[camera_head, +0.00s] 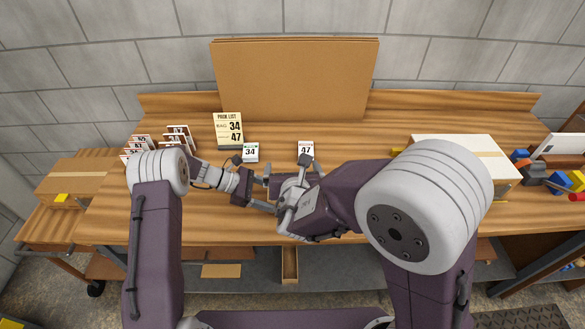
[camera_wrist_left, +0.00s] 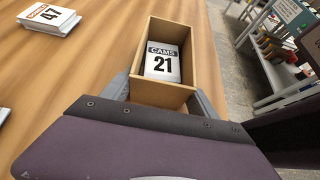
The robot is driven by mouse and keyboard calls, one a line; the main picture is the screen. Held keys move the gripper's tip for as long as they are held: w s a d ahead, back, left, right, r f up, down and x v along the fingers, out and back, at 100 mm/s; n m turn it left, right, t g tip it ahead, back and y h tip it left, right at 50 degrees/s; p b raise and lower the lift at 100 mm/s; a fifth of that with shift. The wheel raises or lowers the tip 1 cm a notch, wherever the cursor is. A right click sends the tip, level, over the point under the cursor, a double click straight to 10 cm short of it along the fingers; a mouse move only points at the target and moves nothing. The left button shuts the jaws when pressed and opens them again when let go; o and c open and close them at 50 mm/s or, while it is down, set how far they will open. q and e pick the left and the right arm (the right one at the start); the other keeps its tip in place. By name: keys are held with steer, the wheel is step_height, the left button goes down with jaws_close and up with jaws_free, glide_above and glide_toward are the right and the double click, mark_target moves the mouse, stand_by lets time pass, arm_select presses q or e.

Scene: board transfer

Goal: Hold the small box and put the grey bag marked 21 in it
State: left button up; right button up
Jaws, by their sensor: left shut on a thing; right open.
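In the left wrist view the small open brown box (camera_wrist_left: 165,93) sits between the fingers of my left gripper (camera_wrist_left: 168,98), which is shut on it. The grey bag marked 21 (camera_wrist_left: 163,62) is inside the box, its label face showing. In the head view my left gripper (camera_head: 267,194) reaches in from the left over the table front. My right gripper (camera_head: 282,197) is open, close beside it; its fingers are partly hidden by its own body. The box and bag are mostly hidden there behind my grippers.
A pack list (camera_head: 228,130) reading 34 and 47 stands on the table (camera_head: 350,130). Bag 34 (camera_head: 250,152) and bag 47 (camera_head: 306,149) lie near it. Several more bags (camera_head: 178,137) stand at left. A large carton (camera_head: 460,150) is at right, and a brown board (camera_head: 295,80) stands behind.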

arm_select(q)
steer(key=shift+f, duration=0.1)
steer(key=o, duration=1.3)
steer(key=shift+p+v, duration=0.45)
steer(key=shift+v, duration=0.45)
steer(key=shift+p+v, duration=1.15)
steer(key=shift+v, duration=2.05)
steer(key=shift+d, duration=0.1)
